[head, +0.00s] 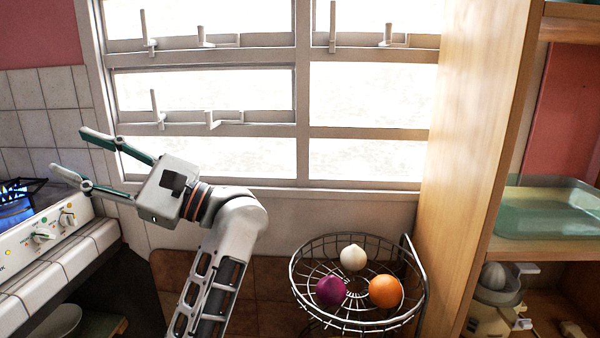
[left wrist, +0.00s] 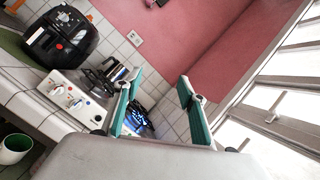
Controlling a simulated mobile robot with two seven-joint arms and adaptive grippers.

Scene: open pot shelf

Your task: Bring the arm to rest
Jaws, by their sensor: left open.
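My left gripper (head: 68,152) is open and empty in the head view. It is raised in front of the window and points left, toward the stove. Its two fingers are spread apart with nothing between them. In the left wrist view the open fingers of my left gripper (left wrist: 160,105) show green inner sides, with the stove and tiled wall beyond. My right gripper is in neither view.
A stove (head: 45,232) with a blue flame stands at the left. A wire basket (head: 297,284) holds a white, a purple and an orange round item. A wooden shelf (head: 480,130) with a green glass dish (head: 545,212) is at the right. A black appliance (left wrist: 62,38) shows in the wrist view.

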